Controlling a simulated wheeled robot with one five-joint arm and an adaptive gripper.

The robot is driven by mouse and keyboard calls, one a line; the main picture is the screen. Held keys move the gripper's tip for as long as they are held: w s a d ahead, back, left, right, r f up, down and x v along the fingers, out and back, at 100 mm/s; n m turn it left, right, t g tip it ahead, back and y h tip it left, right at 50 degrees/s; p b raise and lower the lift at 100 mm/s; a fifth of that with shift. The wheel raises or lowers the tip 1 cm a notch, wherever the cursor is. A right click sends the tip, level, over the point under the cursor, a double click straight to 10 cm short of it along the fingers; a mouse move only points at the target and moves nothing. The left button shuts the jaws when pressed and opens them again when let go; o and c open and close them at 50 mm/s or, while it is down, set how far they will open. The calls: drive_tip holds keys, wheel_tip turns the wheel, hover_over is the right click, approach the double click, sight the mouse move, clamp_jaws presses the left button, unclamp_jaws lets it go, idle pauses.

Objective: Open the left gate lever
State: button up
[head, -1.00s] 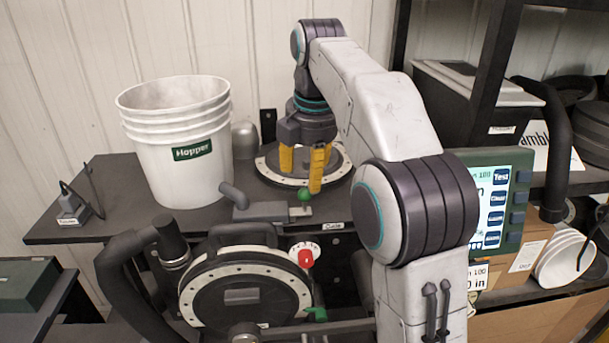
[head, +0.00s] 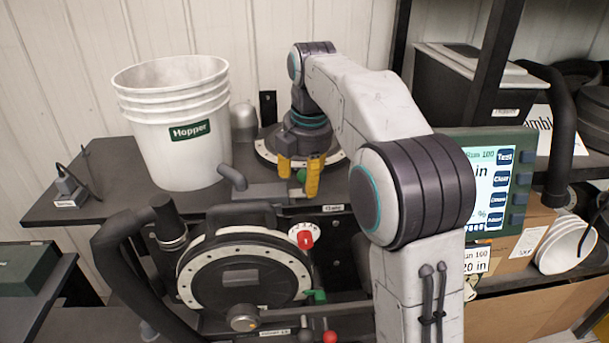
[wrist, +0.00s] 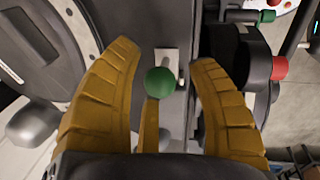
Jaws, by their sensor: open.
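The gate lever has a round green knob (wrist: 160,82) on a pale slotted plate (wrist: 168,62). In the wrist view the knob lies between the yellow fingers of my gripper (wrist: 165,72), nearer the left one, with a gap on both sides. My gripper is open and holds nothing. In the head view my gripper (head: 299,176) is over the grey block (head: 270,191) by the rear disc, and a bit of the green knob (head: 302,175) shows between the fingers. The lever's stem is hidden.
A white Hopper bucket (head: 180,130) stands left of my gripper. The front metering disc (head: 243,275) has a red knob (head: 305,239) and a second green lever (head: 316,295) at its right. A monitor (head: 491,190) stands right of my arm. A grey elbow pipe (head: 233,176) rises beside the block.

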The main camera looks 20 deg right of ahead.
clamp_jaws()
idle(0.5)
